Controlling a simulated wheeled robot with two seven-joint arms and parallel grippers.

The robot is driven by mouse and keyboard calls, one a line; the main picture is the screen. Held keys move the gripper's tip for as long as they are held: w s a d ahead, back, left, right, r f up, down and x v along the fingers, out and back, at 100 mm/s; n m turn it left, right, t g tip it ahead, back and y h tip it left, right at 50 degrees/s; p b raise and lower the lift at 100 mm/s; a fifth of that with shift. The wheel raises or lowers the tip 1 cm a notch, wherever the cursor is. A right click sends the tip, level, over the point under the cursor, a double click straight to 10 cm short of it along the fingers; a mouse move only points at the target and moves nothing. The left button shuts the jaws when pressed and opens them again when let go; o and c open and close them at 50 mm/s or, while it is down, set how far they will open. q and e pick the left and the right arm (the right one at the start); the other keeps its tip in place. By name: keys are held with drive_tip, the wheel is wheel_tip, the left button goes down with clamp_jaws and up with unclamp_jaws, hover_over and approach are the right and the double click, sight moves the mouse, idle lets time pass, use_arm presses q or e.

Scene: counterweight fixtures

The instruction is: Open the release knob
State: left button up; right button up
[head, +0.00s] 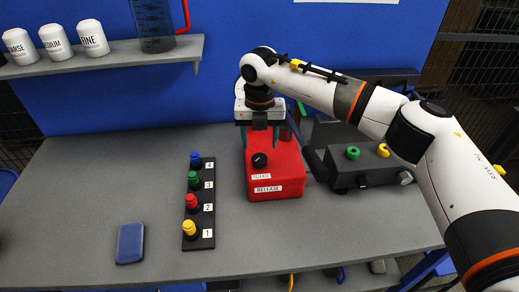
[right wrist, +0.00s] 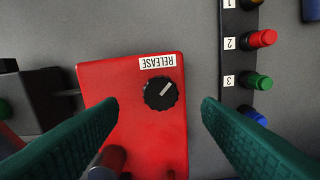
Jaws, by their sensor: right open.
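The release knob is a round black knob with a white pointer line; it shows in the head view (head: 259,160) and the right wrist view (right wrist: 161,92). It sits on top of a red box (head: 283,182) labelled RELEASE. In the right wrist view the pointer lies slantwise. My right gripper (head: 262,143) is open above the back part of the box. In the right wrist view its green fingers (right wrist: 159,106) are on either side of the knob and apart from it; nothing is between them but the view of the box. My left gripper is not in view.
A black strip (head: 205,238) with several coloured, numbered pegs stands left of the box. A dark grey unit (head: 341,181) with a green knob (head: 352,152) is close on the right. A blue pad (head: 130,243) lies front left. A shelf (head: 110,59) holds white canisters and a jug.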

sight(260, 157)
drive_tip(key=f, duration=0.4)
drive_tip(key=shift+w+f+p, duration=0.2)
drive_tip(key=shift+f+p, duration=0.1)
drive_tip(key=shift+p, duration=0.1)
drive_tip(key=shift+s+f, duration=0.1)
drive_tip(key=shift+f, duration=0.5)
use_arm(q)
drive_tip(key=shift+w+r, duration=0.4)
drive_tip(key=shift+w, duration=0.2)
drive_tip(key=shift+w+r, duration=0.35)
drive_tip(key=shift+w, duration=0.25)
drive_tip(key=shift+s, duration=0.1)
